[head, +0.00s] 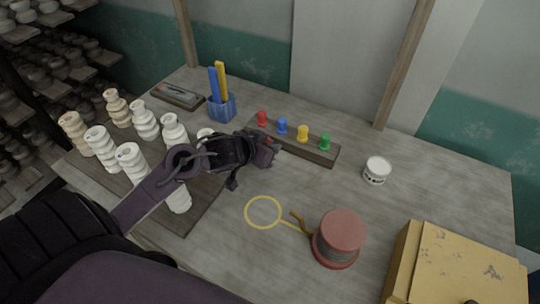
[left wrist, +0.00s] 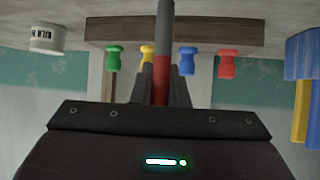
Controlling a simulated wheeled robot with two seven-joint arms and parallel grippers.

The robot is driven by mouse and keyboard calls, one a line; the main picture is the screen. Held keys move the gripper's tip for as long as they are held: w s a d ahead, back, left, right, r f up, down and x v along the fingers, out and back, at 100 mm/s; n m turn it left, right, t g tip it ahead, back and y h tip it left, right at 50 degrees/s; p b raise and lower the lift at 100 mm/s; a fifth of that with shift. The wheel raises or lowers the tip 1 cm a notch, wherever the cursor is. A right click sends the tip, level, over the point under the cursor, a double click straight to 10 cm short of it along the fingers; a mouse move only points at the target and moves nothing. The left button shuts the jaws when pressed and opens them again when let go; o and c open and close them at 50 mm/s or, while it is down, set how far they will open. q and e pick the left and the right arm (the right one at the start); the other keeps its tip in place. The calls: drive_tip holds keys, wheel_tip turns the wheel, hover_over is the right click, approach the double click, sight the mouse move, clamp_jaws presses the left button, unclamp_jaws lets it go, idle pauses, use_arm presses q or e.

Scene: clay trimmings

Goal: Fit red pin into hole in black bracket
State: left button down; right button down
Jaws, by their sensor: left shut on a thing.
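My left gripper (head: 270,150) is above the table, in front of the wooden block with coloured pegs. In the left wrist view its two fingers (left wrist: 161,88) are shut on a slim rod, red near the fingers and grey further out, which I take as the red pin (left wrist: 160,75). The pin's far end runs past the top edge of that view. In the head view the pin is mostly hidden by the gripper. A separate red peg (head: 262,118) stands in the block; it also shows in the left wrist view (left wrist: 228,64). I cannot make out a black bracket. My right gripper is out of view.
The wooden block (head: 318,156) also holds blue, yellow and green pegs. Several pale vases (head: 127,158) stand left. A blue cup (head: 222,108), a white tub (head: 376,171), a wire spool (head: 338,238) and a yellow box (head: 455,265) surround the clear tabletop (head: 420,205).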

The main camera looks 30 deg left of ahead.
use_arm(q)
drive_tip(key=shift+f, duration=1.65)
drive_tip(key=shift+f, duration=0.15)
drive_tip(key=c, duration=1.4)
unclamp_jaws()
